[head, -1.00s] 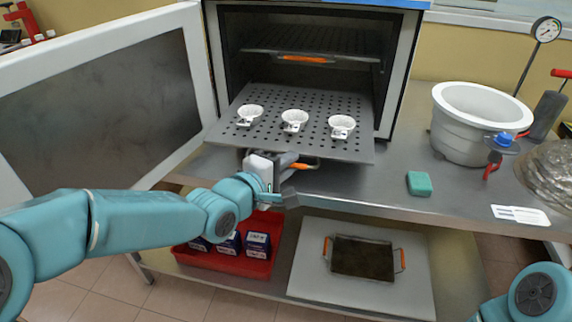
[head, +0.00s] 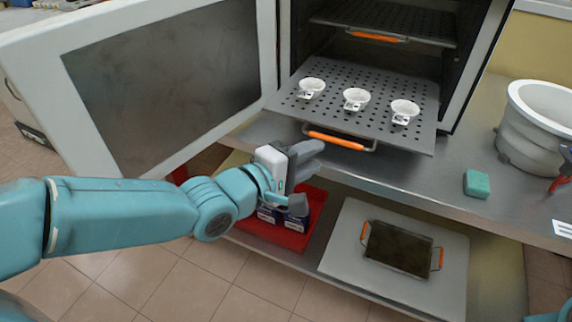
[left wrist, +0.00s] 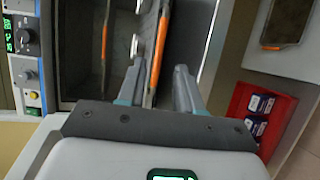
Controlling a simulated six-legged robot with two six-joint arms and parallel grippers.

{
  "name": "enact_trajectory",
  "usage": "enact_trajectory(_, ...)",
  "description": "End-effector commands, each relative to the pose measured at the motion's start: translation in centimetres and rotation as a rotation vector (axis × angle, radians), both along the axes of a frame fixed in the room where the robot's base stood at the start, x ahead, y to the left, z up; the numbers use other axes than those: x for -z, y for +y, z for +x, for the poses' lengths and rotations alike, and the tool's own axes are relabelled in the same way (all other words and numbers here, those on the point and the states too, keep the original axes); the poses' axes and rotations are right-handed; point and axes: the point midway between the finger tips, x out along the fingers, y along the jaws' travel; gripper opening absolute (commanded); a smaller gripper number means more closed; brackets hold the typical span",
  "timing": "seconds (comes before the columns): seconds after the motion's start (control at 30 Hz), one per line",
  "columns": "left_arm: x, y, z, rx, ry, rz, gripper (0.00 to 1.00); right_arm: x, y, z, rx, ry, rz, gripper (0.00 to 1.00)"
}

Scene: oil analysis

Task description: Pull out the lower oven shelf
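The lower oven shelf (head: 330,95) is a grey perforated plate. It sticks out of the oven over the bench and bears three small white cups (head: 356,98). Its orange handle (head: 336,140) hangs at the front edge and also shows in the left wrist view (left wrist: 156,50). My left gripper (head: 308,178) is open and empty, below and to the left of the handle, apart from it. In the left wrist view its two fingers (left wrist: 160,80) stand apart with the handle beyond them. My right gripper is out of view.
The upper shelf (head: 395,18) with its orange handle is inside the oven (head: 465,60). The open oven door (head: 160,85) stands at left. A white pot (head: 540,115) and green sponge (head: 477,184) are on the bench. Below are a red bin (head: 315,210) and a tray (head: 398,248).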

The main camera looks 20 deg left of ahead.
Motion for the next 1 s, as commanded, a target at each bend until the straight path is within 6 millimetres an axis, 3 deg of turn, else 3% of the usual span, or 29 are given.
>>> enact_trajectory(0.13, -0.9, 1.4, -3.2, -0.004, -0.001, 0.001, 0.35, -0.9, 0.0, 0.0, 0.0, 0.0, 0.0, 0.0)
enact_trajectory(0.33, -1.0, 2.2, -5.3, -0.001, 0.0, 0.001, 0.35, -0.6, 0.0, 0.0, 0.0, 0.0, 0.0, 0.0)
enact_trajectory(0.9, -1.1, 2.4, -5.7, 0.0, 0.002, 0.001, 0.35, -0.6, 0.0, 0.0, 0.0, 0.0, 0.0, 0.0)
enact_trajectory(1.0, 0.1, 2.4, -5.3, 0.001, 0.034, 0.0, 0.35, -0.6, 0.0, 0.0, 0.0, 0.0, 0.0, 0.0)
